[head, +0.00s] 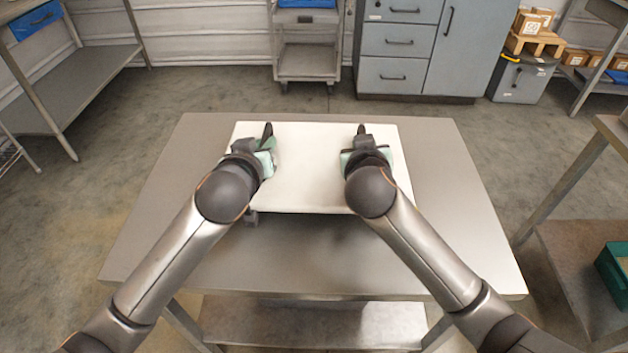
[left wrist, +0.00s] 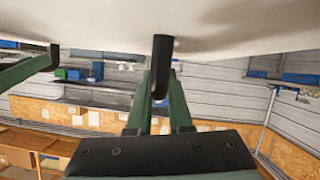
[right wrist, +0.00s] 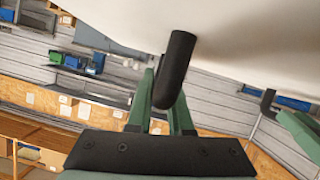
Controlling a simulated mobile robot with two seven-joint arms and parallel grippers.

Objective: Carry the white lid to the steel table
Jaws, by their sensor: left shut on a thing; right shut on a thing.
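The white lid (head: 315,180) is a flat, pale rectangular panel over the steel table (head: 455,220) in the head view. It fills the top of the left wrist view (left wrist: 240,25) and the right wrist view (right wrist: 250,35). My left gripper (head: 266,145) is shut on a dark handle (left wrist: 162,60) near the lid's left side. My right gripper (head: 361,145) is shut on another dark handle (right wrist: 177,65) near its right side. Whether the lid touches the tabletop or hangs just above it, I cannot tell. My forearms hide parts of the lid and table.
Bare tabletop shows around the lid. A grey cart (head: 306,62) and grey drawer cabinet (head: 415,50) stand beyond the table. A grey bin (head: 520,80) is at the back right. Metal benches stand at left (head: 75,85) and right (head: 590,235), with floor between.

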